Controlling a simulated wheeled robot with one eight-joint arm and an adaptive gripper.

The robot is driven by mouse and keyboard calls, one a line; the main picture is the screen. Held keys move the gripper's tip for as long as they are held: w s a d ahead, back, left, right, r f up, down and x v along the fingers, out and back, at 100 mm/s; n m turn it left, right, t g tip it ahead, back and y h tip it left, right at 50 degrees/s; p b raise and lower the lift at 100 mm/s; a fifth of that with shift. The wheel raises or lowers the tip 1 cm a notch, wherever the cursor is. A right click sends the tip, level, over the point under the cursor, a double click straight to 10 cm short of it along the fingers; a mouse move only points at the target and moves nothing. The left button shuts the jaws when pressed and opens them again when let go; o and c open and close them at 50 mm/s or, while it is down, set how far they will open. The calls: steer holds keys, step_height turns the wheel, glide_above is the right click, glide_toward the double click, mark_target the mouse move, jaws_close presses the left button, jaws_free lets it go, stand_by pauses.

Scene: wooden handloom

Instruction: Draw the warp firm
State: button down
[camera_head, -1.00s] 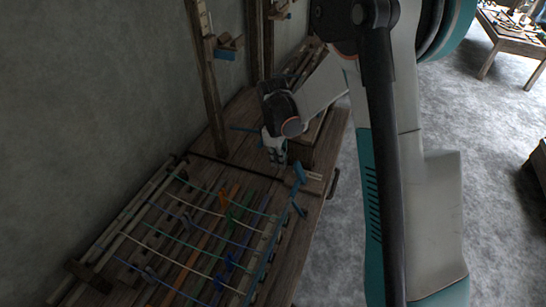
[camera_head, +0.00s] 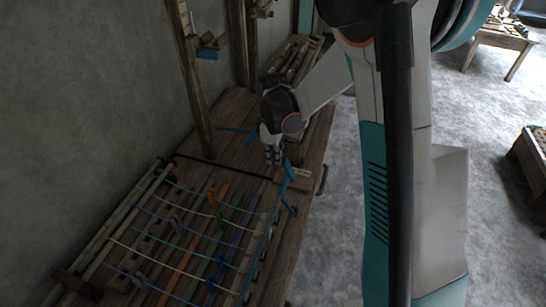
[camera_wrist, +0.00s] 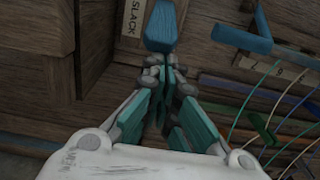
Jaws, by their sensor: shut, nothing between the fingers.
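The warp is several coloured threads (camera_head: 190,235) stretched across the wooden loom frame; they also show at the right of the wrist view (camera_wrist: 268,105). A blue handle (camera_head: 288,170) stands at the loom's right side near its far end. In the wrist view a blue handle end (camera_wrist: 163,25) lies just past my fingertips, next to a label reading SLACK (camera_wrist: 133,14). My gripper (camera_head: 273,158) is shut and empty, pointing down beside the blue handle. In the wrist view its fingers (camera_wrist: 162,72) meet close to the blue end; whether they touch it I cannot tell.
Another blue bar (camera_wrist: 240,38) sits to the right in the wrist view. A wooden box (camera_wrist: 38,50) stands at the left there. Upright posts (camera_head: 190,85) rise along the wall side.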

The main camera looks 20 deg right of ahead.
mark_target(286, 163)
steer(key=shift+d+r, duration=0.1)
steer(key=s+d+t+y, duration=0.1)
steer(key=s+d+r+t+y, duration=0.1)
steer(key=s+d+t+y, duration=0.1)
steer(key=d+y, duration=0.1)
steer(key=shift+r, duration=0.3)
steer(key=shift+s+d+r, duration=0.1)
steer(key=shift+s+d, duration=0.3)
steer(key=shift+d, duration=0.15)
steer(key=shift+r+p, duration=0.35)
steer(key=shift+r, duration=0.5)
